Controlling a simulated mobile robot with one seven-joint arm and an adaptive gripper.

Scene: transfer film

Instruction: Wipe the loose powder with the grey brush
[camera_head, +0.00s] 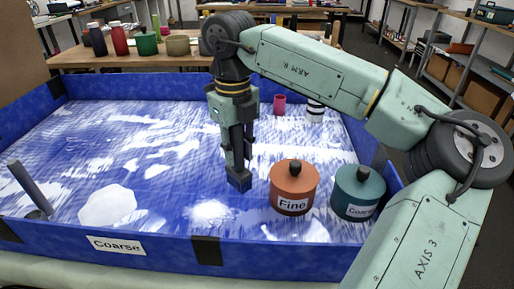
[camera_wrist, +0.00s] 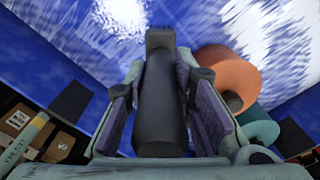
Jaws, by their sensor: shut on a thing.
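My gripper (camera_head: 237,150) points down over the middle of the blue tray (camera_head: 150,252). It is shut on the dark grey brush (camera_wrist: 160,105), whose handle lies between both fingers in the wrist view. The brush's block-shaped end (camera_head: 239,180) is low, at or just above the tray floor; I cannot tell if it touches. Loose white powder (camera_head: 210,212) lies in streaks and patches across the floor, with a bright patch just in front of the brush. A thicker white heap (camera_head: 107,203) sits at the front left.
An orange lidded jar labelled Fine (camera_head: 292,204) stands close right of the brush. A teal lidded jar (camera_head: 357,190) is beyond it. A dark stick (camera_head: 30,187) leans at the left. A pink cup (camera_head: 279,104) and a striped cylinder (camera_head: 315,112) stand at the back.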

